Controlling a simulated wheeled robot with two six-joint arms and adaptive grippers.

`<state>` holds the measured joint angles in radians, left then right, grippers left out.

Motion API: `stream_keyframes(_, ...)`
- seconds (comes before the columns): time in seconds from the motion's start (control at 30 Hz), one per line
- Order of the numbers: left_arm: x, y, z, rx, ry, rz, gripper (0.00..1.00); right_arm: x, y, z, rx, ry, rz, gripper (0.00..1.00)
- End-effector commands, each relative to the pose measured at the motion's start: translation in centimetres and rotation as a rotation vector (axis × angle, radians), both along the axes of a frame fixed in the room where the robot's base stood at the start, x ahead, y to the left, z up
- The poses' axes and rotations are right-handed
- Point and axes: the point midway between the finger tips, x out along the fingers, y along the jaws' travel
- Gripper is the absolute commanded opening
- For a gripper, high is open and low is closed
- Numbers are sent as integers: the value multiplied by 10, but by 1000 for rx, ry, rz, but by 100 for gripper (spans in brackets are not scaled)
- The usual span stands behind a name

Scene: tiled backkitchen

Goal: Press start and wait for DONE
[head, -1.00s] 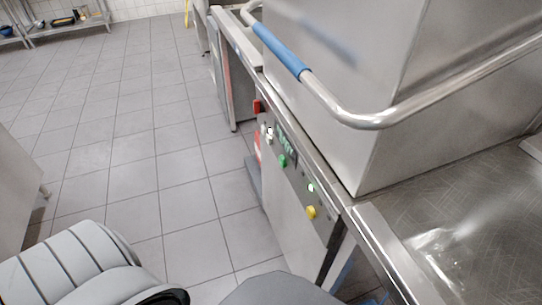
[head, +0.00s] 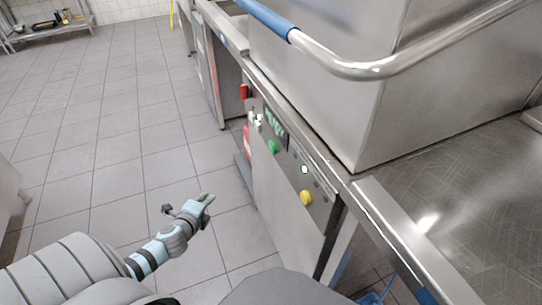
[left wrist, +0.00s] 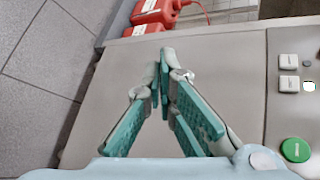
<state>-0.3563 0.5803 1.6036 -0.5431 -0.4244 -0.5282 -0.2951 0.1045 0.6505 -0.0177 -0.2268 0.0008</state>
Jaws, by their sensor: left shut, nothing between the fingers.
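The dishwasher's control panel (head: 284,160) is on the machine's front. It holds a green button (head: 272,147), a yellow button (head: 306,197), a small lit white lamp (head: 304,169) and a display (head: 276,122) whose green letters look like READY. My left gripper (head: 209,198) is shut and empty, left of the panel and apart from the green button. In the left wrist view, its closed fingertips (left wrist: 164,60) are over bare steel front, and the green button (left wrist: 295,150), marked with a white bar, is at the lower right. The right gripper is not in view.
The steel hood (head: 330,90) is closed, with a blue-and-steel bar handle (head: 345,68) jutting out above the panel. A steel worktop (head: 460,180) lies to the right. Red containers (left wrist: 155,14) stand beyond the machine front. The tiled floor (head: 120,140) at left is clear.

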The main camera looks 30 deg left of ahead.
Motion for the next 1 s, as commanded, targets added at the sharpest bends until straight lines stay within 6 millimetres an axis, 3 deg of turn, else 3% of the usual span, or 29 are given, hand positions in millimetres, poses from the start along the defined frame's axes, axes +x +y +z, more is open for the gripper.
stream_keyframes(0.1, 35, -14, 63, 235, -101, -162, 0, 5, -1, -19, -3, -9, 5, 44)
stream_keyframes(0.2, 50, -33, 110, 397, -174, -259, 0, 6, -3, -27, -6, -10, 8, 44)
stream_keyframes(0.33, 57, -51, 148, 523, -234, -326, 0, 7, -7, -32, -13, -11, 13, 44)
stream_keyframes(0.47, 58, -57, 161, 562, -254, -347, 0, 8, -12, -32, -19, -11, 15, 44)
stream_keyframes(0.77, 59, -58, 161, 558, -254, -344, 0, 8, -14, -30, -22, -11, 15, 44)
stream_keyframes(1.0, 76, -69, 163, 552, -258, -340, 0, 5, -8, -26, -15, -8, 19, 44)
